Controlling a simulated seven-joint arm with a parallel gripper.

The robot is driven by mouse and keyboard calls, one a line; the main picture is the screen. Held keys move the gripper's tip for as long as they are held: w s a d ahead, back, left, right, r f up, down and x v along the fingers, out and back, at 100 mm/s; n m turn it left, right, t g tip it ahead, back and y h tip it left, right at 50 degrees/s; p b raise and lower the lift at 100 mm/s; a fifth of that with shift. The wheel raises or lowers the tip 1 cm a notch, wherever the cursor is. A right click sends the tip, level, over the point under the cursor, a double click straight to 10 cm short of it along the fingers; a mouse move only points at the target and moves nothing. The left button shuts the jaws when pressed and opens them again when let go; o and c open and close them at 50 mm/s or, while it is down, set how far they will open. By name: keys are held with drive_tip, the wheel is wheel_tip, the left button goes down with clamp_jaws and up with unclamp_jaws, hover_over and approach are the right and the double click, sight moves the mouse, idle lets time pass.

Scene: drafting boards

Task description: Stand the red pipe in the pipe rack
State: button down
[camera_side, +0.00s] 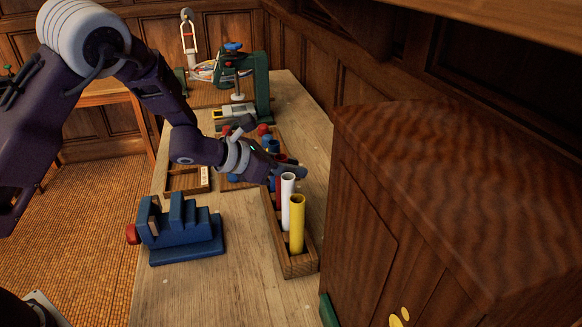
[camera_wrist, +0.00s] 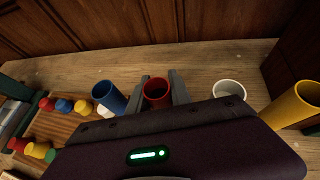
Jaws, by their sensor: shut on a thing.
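The wooden pipe rack (camera_side: 300,266) stands on the bench. A yellow pipe (camera_side: 297,223) and a white pipe (camera_side: 287,202) stand upright in it. The red pipe (camera_side: 278,193) is upright just behind the white one, in line with the rack; its lower end is hidden, so I cannot tell how deep it sits. My gripper (camera_wrist: 158,88) is shut on the red pipe near its top; the open red rim (camera_wrist: 156,91) shows between the fingers in the wrist view. A blue pipe (camera_wrist: 110,96) stands to its left there, with the white pipe (camera_wrist: 229,88) to its right.
A blue stepped block (camera_side: 182,230) with a red knob sits left of the rack. A wooden board with coloured pegs (camera_wrist: 62,123) lies beyond the rack. A green machine (camera_side: 255,85) stands at the far end. A tall wooden cabinet (camera_side: 400,200) closes off the right side.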

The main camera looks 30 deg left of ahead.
drive_tip(key=c, duration=1.2)
unclamp_jaws()
drive_tip(key=shift+f, duration=0.1)
drive_tip(key=shift+o, duration=0.2)
